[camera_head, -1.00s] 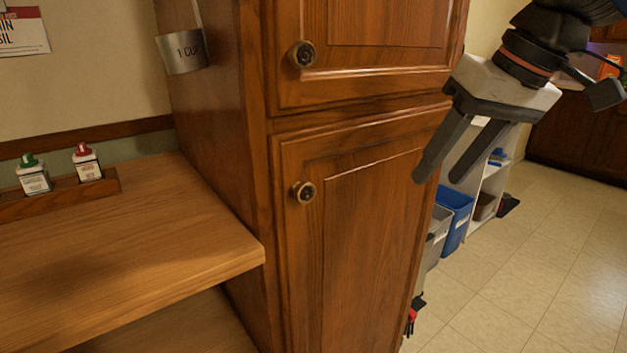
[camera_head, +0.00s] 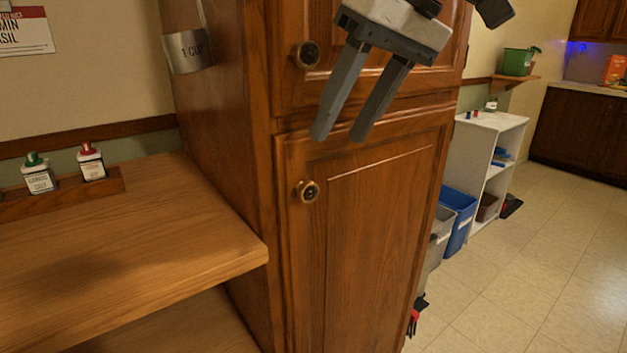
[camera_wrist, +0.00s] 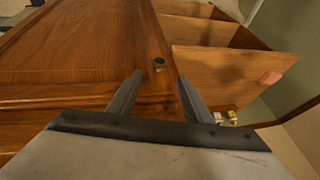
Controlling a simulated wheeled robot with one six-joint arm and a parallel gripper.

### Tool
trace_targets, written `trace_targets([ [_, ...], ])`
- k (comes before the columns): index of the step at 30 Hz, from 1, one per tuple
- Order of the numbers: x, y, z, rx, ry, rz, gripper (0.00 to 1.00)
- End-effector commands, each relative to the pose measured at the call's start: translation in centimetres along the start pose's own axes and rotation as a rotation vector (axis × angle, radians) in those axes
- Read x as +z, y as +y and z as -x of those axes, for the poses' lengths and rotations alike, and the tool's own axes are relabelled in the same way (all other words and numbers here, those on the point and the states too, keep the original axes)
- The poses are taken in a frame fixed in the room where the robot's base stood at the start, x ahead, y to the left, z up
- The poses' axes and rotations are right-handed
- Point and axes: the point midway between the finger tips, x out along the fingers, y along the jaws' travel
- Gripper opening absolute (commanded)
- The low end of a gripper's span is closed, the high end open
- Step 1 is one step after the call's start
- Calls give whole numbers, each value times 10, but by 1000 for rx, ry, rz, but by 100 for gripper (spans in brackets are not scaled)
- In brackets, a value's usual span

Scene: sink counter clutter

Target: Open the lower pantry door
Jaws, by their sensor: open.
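The lower pantry door (camera_head: 375,230) is a brown wooden panel, shut flush in the cabinet. Its round dark knob (camera_head: 308,191) with a brass rim sits near the door's upper left corner. My gripper (camera_head: 338,138) is open and empty, with its two grey fingers pointing down in front of the door's top edge, above and right of the knob. In the wrist view the fingers (camera_wrist: 158,82) are spread, and a knob (camera_wrist: 159,64) shows beyond and between their tips, apart from them.
The upper door's knob (camera_head: 306,55) is just left of my gripper. A wooden counter (camera_head: 130,240) juts out left of the cabinet, holding small bottles (camera_head: 91,162). A blue bin (camera_head: 459,218) and white shelf (camera_head: 490,140) stand right.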

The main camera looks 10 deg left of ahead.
Motion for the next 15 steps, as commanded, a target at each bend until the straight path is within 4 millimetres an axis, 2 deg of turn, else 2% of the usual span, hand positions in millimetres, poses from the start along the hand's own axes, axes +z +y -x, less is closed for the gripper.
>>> trace_targets([
  [6, 0, 0, -39, 0, -2, 1, 45],
  [15, 0, 0, -88, 0, -1, 0, 45],
])
